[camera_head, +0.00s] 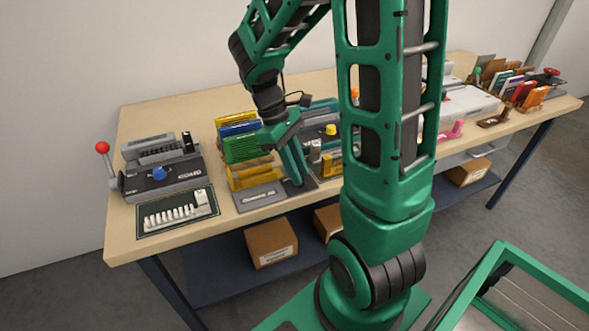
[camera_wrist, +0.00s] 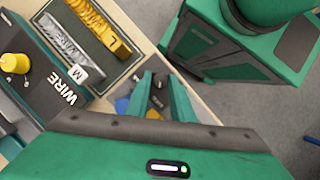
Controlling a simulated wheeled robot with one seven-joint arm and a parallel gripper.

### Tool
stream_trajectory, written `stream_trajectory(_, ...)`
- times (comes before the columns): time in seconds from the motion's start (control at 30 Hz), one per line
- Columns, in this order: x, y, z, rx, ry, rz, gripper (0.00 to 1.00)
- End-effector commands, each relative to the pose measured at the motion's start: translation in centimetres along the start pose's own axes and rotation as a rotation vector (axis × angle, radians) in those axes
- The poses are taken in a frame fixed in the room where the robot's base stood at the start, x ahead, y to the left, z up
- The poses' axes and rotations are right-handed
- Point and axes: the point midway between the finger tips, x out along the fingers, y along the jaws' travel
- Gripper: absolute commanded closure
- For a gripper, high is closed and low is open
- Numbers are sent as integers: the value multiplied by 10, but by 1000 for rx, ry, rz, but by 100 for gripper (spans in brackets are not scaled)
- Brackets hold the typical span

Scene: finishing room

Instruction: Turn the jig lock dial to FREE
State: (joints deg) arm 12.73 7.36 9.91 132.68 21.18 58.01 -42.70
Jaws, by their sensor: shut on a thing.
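My gripper (camera_head: 297,168) points down at the dark right part of the grey jig base (camera_head: 258,198), at the bench's front edge. In the wrist view the gripper's two fingers (camera_wrist: 156,80) are close together around a small dark thing, which I take to be the jig lock dial. The fingers hide most of it. Its pointer and the FREE mark cannot be made out in either view.
Colored racks (camera_head: 241,148) stand behind the jig base. Left are a grey machine with a blue knob (camera_head: 160,173) and a red-ball lever (camera_head: 102,148). Right is a machine with a yellow knob (camera_wrist: 14,63), beside a tray of wire parts (camera_wrist: 98,32). Boxes (camera_head: 271,243) sit below.

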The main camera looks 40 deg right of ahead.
Motion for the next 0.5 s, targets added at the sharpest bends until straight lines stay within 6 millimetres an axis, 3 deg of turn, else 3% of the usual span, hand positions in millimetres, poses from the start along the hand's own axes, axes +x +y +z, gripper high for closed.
stream_trajectory(0.5,0,5,1,416,3,-170,100)
